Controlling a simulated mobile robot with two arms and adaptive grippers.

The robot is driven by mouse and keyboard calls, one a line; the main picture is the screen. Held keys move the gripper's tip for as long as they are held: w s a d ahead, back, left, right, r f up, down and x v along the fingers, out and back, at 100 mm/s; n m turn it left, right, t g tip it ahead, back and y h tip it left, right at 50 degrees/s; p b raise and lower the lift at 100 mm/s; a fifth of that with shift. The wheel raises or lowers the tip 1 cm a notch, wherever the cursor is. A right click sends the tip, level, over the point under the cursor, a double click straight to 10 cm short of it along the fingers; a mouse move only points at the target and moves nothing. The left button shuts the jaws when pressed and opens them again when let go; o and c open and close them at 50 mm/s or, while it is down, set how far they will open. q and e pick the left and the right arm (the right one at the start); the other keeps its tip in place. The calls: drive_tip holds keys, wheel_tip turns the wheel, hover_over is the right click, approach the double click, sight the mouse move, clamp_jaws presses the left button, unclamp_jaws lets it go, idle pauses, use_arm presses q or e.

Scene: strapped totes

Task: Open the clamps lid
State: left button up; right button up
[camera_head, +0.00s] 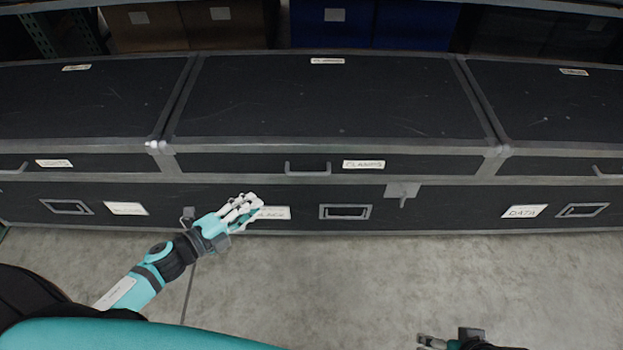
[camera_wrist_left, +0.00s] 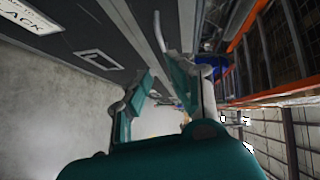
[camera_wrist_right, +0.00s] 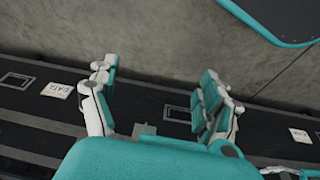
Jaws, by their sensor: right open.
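The clamps lid (camera_head: 325,100) is the black middle lid with grey metal edges in the head view, and it is shut. Its front carries a grey handle (camera_head: 308,168) and a white label reading CLAMPS (camera_head: 363,164). My left gripper (camera_head: 250,204) is in front of the case, below and left of that handle and apart from it. It covers part of a label on the lower front. In the left wrist view its fingers are spread and empty. My right gripper (camera_head: 450,342) shows only at the bottom edge. In the right wrist view its fingers (camera_wrist_right: 158,88) are spread and empty.
Similar shut black lids flank it on the left (camera_head: 80,100) and right (camera_head: 555,105). A grey latch (camera_head: 402,190) and a recessed handle (camera_head: 345,212) are on the lower front. Brown and blue boxes (camera_head: 418,25) stand behind. The concrete floor (camera_head: 330,280) in front is clear.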

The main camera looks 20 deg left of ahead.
use_arm(q)
drive_tip(key=b, duration=0.2)
approach(304, 173)
drive_tip(key=x, duration=1)
drive_tip(key=shift+d+f, duration=0.15)
drive_tip(key=shift+f, duration=0.2)
use_arm(e)
drive_tip(key=shift+s+f, duration=0.2)
drive_tip(key=shift+f, duration=0.05)
use_arm(q)
drive_tip(key=shift+c, duration=0.4)
clamp_jaws()
